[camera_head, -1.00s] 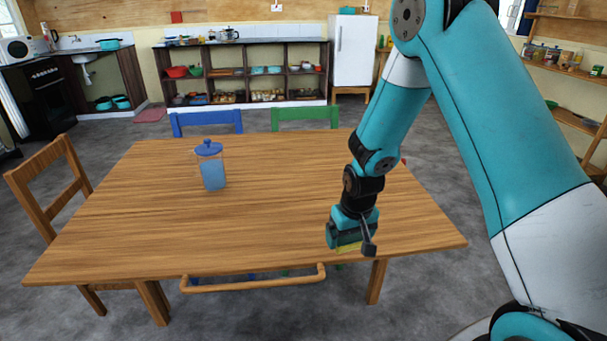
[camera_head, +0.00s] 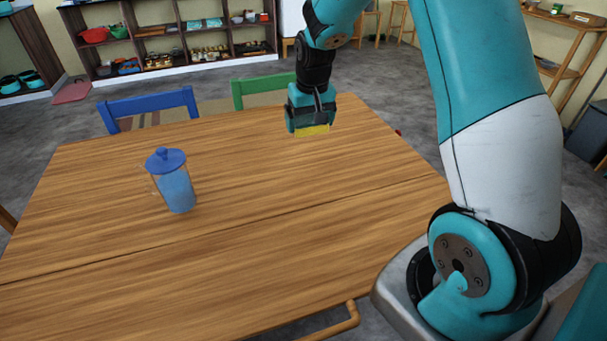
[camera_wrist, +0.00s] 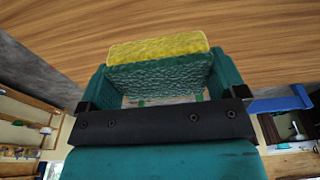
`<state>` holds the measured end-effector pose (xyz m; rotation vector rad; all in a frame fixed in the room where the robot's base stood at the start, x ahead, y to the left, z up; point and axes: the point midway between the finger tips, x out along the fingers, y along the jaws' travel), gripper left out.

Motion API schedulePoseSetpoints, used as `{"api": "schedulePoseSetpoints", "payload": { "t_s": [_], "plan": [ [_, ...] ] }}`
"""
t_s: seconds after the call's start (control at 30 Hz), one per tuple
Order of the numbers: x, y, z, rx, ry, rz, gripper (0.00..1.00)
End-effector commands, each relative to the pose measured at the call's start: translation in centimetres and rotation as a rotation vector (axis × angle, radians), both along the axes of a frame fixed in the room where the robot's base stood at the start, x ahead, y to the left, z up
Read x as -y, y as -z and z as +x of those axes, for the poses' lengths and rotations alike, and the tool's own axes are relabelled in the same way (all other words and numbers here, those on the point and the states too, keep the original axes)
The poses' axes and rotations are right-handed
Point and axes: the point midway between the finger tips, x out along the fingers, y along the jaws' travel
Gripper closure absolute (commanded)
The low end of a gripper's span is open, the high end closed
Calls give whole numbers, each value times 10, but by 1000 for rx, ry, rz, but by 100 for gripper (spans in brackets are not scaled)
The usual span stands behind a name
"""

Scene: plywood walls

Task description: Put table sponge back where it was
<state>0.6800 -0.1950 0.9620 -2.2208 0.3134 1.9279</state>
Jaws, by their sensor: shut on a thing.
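The table sponge (camera_head: 313,130), yellow on one face and dark green on the other, is between the fingers of my gripper (camera_head: 309,122). My gripper is shut on it, with the yellow part showing below the fingers. In the wrist view the sponge (camera_wrist: 160,62) fills the space between the two teal fingers of my gripper (camera_wrist: 160,78). My gripper is over the far part of the wooden table (camera_head: 250,240), near the green chair. Whether the sponge touches the tabletop cannot be told.
A blue-lidded jug (camera_head: 176,185) stands on the table, left of my gripper. A blue chair (camera_head: 150,108) and a green chair (camera_head: 262,90) stand at the far edge. Shelves (camera_head: 180,45) stand behind them. The tabletop is otherwise clear.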

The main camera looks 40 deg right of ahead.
Motion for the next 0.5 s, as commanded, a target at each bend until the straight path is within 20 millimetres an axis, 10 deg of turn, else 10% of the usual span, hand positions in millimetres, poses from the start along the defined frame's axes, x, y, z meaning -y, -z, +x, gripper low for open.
{"api": "schedulePoseSetpoints", "payload": {
  "t_s": [0.5],
  "plan": [
    [0,131,-1,-4,-1,1,32]
  ]
}}
